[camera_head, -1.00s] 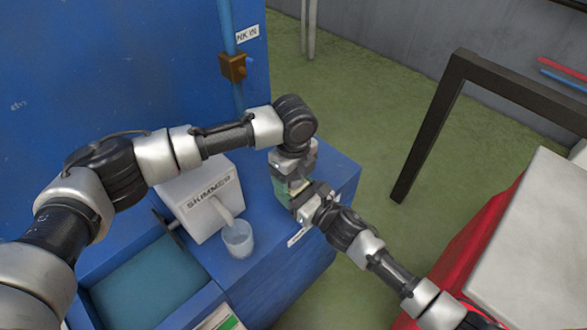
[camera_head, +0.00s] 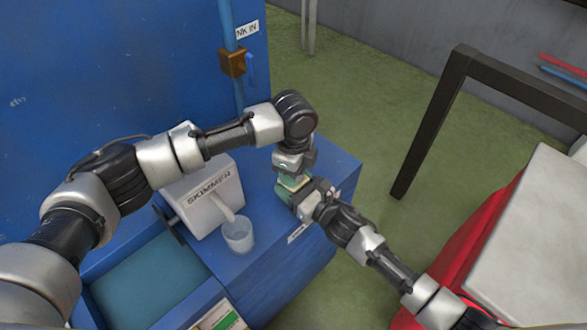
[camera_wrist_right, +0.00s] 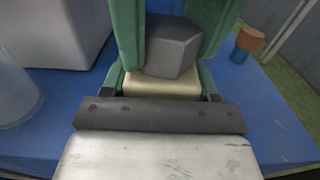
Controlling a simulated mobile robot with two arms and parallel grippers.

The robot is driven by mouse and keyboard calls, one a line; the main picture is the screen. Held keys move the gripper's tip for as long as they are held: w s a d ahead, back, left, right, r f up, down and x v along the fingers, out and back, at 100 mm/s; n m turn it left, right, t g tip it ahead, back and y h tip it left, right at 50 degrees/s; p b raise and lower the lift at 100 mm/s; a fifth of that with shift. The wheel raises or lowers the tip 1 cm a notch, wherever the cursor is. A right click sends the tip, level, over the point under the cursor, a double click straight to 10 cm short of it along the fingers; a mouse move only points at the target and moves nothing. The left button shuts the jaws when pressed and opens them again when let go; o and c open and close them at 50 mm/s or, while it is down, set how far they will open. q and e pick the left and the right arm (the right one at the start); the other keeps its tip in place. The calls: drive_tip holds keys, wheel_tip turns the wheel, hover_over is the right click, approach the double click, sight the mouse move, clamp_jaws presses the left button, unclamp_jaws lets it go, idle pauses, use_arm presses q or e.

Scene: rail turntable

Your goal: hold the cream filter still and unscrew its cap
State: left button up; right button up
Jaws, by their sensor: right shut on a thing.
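The cream filter (camera_wrist_right: 160,84) stands at the right end of the blue bench and is mostly hidden by my grippers; a sliver of it shows in the head view (camera_head: 292,183). Its dark grey six-sided cap (camera_wrist_right: 172,46) sits on top. My right gripper (camera_head: 302,194) comes in from the lower right and is shut on the filter's body. My left gripper (camera_head: 293,175) points down from above at the cap. In the right wrist view its green fingers stand apart on either side of the cap; any gap to the cap is very small.
The white skimmer box (camera_head: 203,200) and a clear cup (camera_head: 238,236) stand left of the filter on the blue bench (camera_head: 275,262). A brown valve block (camera_head: 233,62) is on the wall pipe behind. A dark frame (camera_head: 430,125) and a red-and-white unit (camera_head: 540,230) stand right.

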use_arm(q)
drive_tip(key=shift+n, duration=1)
drive_tip(key=n, duration=0.3)
drive_tip(key=shift+n, duration=1.5)
drive_tip(key=shift+n, duration=0.8)
drive_tip(key=n, duration=0.4)
drive_tip(key=shift+n, duration=0.4)
